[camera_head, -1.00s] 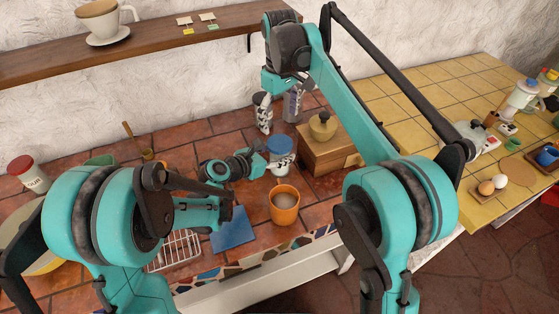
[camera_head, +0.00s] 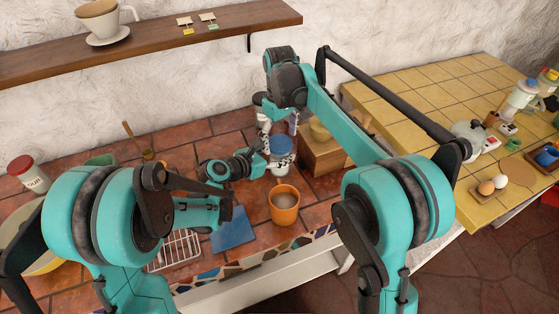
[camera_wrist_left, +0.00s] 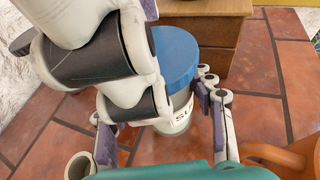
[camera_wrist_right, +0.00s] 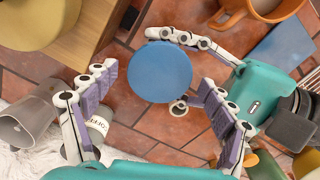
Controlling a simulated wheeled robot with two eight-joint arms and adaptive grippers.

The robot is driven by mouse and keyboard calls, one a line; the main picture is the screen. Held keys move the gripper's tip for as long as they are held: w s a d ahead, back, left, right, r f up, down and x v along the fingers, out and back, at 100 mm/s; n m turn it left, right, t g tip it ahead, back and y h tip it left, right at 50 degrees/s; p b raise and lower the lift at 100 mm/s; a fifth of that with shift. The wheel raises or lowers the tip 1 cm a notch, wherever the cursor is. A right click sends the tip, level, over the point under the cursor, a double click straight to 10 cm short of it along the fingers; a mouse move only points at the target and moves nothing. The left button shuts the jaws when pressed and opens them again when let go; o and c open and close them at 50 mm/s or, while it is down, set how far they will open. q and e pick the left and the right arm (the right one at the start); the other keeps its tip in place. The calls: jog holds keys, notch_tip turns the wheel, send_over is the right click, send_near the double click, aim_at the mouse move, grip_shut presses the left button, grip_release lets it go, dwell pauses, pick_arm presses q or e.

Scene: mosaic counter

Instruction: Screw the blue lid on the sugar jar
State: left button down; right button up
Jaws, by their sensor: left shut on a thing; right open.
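The sugar jar (camera_wrist_left: 184,120), pale with a label partly reading "SU", stands upright on the tiled counter. The blue lid (camera_head: 281,146) rests on its top; I cannot tell how tightly it sits. The lid also shows in the left wrist view (camera_wrist_left: 176,55) and from above in the right wrist view (camera_wrist_right: 160,71). My left gripper (camera_wrist_left: 163,128) is shut on the jar's body below the lid. My right gripper (camera_wrist_right: 157,79) is open above the lid, one finger to each side, apart from it. In the head view the right gripper (camera_head: 279,121) partly hides things behind it.
An orange mug (camera_head: 285,204) stands just in front of the jar. A wooden box (camera_head: 322,158) with a beige knob-like top is close to the right. A coffee jar (camera_wrist_right: 98,128) and a grey metal vessel (camera_wrist_right: 28,118) are near the wall.

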jog(key=c, duration=1.2)
jog(key=o, duration=1.3)
jog(key=shift+o, duration=0.2)
notch_tip(320, 180, up, 12)
